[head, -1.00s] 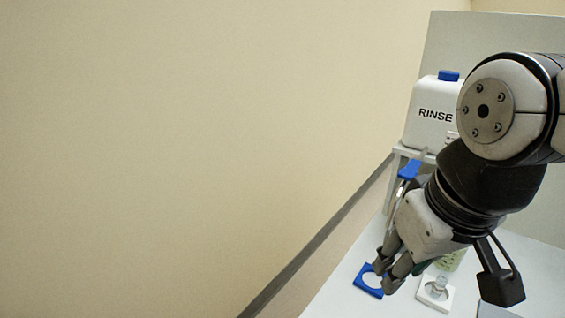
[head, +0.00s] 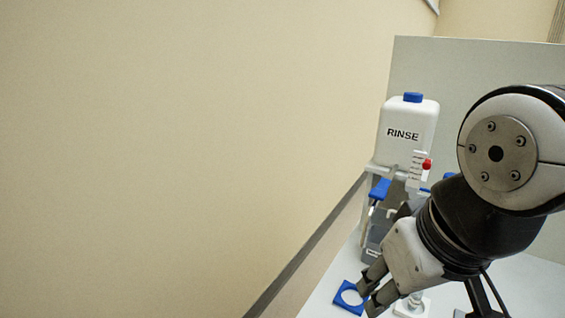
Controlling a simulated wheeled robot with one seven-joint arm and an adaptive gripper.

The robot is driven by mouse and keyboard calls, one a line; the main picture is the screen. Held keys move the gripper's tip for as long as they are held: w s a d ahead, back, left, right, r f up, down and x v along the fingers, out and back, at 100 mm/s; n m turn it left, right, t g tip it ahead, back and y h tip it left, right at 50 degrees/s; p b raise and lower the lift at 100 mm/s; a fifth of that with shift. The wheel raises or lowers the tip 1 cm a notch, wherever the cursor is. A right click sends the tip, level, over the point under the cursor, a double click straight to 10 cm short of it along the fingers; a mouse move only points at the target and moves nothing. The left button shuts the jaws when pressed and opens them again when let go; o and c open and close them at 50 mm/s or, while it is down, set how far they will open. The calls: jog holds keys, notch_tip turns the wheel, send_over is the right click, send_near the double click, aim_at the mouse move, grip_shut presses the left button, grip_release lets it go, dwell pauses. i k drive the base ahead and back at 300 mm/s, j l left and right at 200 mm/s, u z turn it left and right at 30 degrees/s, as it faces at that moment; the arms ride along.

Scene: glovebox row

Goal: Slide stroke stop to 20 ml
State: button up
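A small red piece (head: 427,165) sits at the right side of a white upright scale plate (head: 416,170) with dark marks, just below the RINSE bottle in the picture. It looks like the stroke stop, but the marks are too small to read. My gripper (head: 367,297) is low and to the left of it, pointing down and left, apart from the scale. Its two fingers are spread with a gap and nothing shows between them. My arm hides part of the dispenser below the scale.
A white RINSE bottle (head: 406,134) with a blue cap stands on a raised shelf. A blue lever (head: 380,188) is in front of it. A blue square ring (head: 348,306) lies on the white bench (head: 322,300) by my fingers. A grey panel (head: 470,75) stands behind.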

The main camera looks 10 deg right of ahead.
aim_at(426, 165)
jog(key=z, duration=0.8)
